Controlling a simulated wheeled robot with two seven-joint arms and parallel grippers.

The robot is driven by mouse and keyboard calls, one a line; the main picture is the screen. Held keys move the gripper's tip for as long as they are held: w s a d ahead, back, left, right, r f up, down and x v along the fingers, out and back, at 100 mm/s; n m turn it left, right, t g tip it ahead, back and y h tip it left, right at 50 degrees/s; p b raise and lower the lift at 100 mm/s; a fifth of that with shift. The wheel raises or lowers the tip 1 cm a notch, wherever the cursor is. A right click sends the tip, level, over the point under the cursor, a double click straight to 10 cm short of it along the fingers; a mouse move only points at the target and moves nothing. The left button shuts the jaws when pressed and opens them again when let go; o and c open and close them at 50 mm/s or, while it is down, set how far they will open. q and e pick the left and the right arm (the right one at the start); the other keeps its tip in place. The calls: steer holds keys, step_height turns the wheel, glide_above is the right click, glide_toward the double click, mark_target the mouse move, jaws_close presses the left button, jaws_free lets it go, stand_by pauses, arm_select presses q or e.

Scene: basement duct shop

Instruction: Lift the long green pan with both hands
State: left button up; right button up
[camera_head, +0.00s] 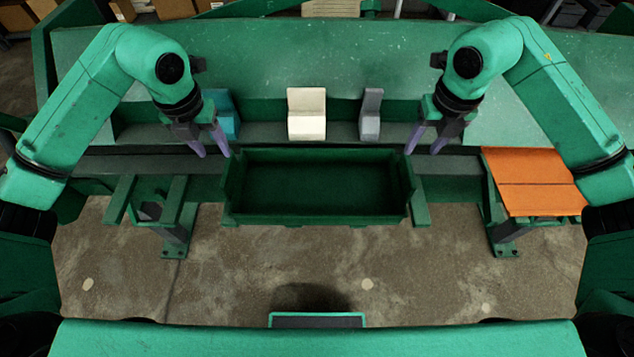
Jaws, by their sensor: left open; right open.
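The long green pan (315,215) is an open rectangular tray in the middle of the head view, with raised walls and a dark empty inside. It sits level at the front of the green bench. My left gripper (213,152) is open and empty, just above and behind the pan's left end. My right gripper (424,150) is open and empty, just above and behind the pan's right end. Neither gripper appears to hold the pan. I cannot tell whether any fingertip touches it.
Behind the pan stand a teal block (222,112), a cream block (306,114) and a grey block (371,115). An orange panel (535,181) lies at the right. Green brackets (150,205) flank the pan. The concrete floor (240,270) in front is mostly clear.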

mark_target(226, 167)
arm_select(q)
steer(key=f, duration=0.6)
steer(key=w+f, duration=0.1)
steer(key=f, duration=0.3)
steer(key=shift+d, duration=0.1)
arm_select(e)
steer(key=f, duration=0.6)
steer(key=w+f, duration=0.1)
steer(key=f, duration=0.3)
steer(key=shift+d, duration=0.1)
arm_select(q)
jaws_close()
arm_select(e)
jaws_close()
arm_select(q)
steer(key=shift+w+r, duration=0.1)
arm_select(e)
steer(key=shift+w, duration=0.1)
